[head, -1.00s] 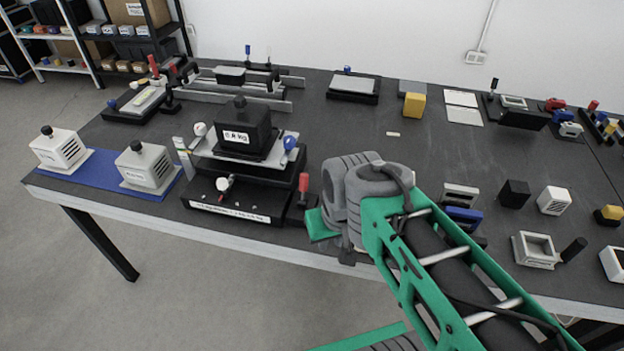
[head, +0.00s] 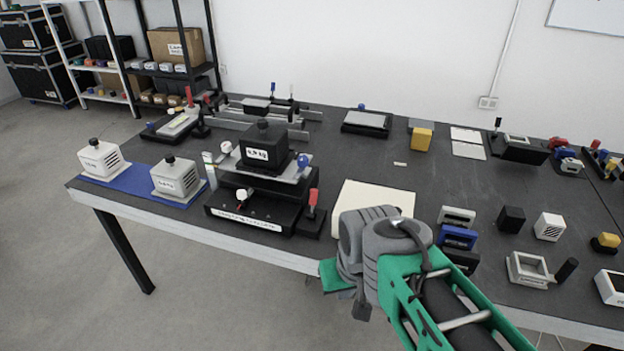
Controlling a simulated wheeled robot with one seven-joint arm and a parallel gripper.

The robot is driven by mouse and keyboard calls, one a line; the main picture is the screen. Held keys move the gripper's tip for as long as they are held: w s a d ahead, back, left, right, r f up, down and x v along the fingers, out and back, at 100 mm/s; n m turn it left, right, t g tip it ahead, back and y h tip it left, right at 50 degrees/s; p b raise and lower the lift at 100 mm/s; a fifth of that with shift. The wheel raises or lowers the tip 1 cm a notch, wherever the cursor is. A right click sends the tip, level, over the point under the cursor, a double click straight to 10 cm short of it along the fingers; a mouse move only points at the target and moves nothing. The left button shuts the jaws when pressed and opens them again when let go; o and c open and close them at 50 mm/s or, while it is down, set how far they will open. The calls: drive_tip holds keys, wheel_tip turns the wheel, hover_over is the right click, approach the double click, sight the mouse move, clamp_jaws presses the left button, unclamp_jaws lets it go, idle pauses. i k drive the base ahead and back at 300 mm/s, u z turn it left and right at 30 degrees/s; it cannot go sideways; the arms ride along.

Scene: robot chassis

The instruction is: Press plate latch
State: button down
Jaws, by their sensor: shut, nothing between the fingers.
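The press fixture stands near the bench's front edge, left of centre. Its black base (head: 250,214) carries a label strip. A silver plate (head: 230,163) lies on a raised black block, with a black labelled weight (head: 266,148) on top. A blue knob (head: 303,160) is at the plate's right edge, and a white knob (head: 226,147) at its left. A red-handled lever (head: 312,200) stands upright at the base's right. A small white and red knob (head: 243,196) is on the front. I cannot tell which part is the latch.
Two white-grey weights (head: 175,178) sit on a blue mat (head: 142,182) to the left. A cream board (head: 350,196) lies right of the fixture, partly behind my arm. Small blocks (head: 511,219) stand at the right.

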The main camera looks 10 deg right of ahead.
sight(313, 199)
drive_tip(key=u, duration=0.45)
drive_tip(key=i, duration=1.05)
drive_tip(key=u, duration=0.75)
